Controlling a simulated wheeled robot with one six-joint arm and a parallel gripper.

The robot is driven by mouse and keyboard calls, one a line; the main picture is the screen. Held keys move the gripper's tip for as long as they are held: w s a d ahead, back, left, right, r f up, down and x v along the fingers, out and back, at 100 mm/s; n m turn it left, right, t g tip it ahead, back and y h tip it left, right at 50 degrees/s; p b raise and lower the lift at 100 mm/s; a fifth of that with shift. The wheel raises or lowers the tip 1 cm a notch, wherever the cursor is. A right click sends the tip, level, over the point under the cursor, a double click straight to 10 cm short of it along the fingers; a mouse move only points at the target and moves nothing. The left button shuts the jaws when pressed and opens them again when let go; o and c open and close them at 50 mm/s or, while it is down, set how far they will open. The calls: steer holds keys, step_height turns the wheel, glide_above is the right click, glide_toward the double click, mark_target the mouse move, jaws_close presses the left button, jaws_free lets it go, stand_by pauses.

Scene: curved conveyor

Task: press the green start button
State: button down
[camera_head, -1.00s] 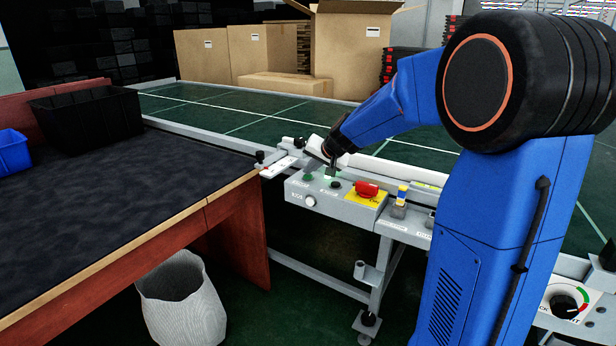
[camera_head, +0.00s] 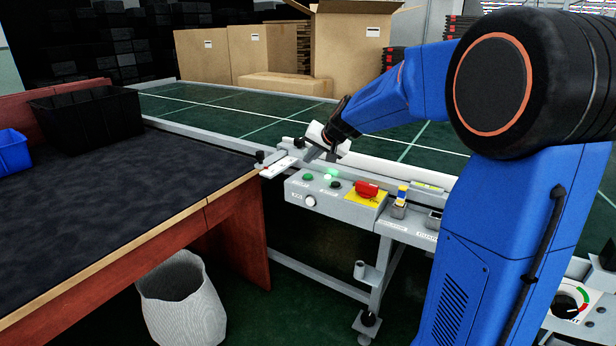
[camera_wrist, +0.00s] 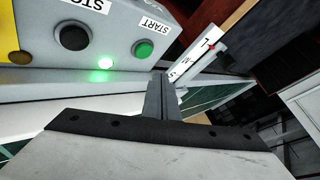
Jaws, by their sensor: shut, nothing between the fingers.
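The green start button (camera_head: 308,177) sits on the grey control box in the head view. It shows in the wrist view under the word START (camera_wrist: 144,49), uncovered. My gripper (camera_head: 313,152) is just above and behind the box in the head view, apart from the button. In the wrist view my shut, empty fingers (camera_wrist: 160,88) are close to the button, with a visible gap. A small green lamp (camera_wrist: 104,63) glows beside the button; its glow also shows in the head view (camera_head: 330,175).
A black stop button (camera_wrist: 74,38) is beside the lamp. A red emergency knob (camera_head: 367,188) on a yellow plate stands right on the box (camera_head: 345,204). A dark-topped table (camera_head: 110,200) is left, a white bin (camera_head: 181,300) below. The green conveyor (camera_head: 260,122) lies behind.

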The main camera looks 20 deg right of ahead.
steer(key=shift+r, duration=1.1)
steer(key=s+a+f+n+g, duration=0.1)
steer(key=s+a+n, duration=0.15)
steer(key=s, duration=0.95)
steer(key=s+a+n+g, duration=0.1)
steer(key=s+a, duration=0.2)
steer(key=s, duration=0.9)
steer(key=s+d+f+n+g+h, duration=0.1)
steer(key=s+f, duration=0.3)
steer(key=s, duration=0.7)
steer(key=s+d+f+n+g+h, duration=0.1)
steer(key=s+f, duration=0.3)
steer(key=s, duration=0.6)
steer(key=shift+s+n, duration=0.35)
steer(key=shift+f, duration=0.1)
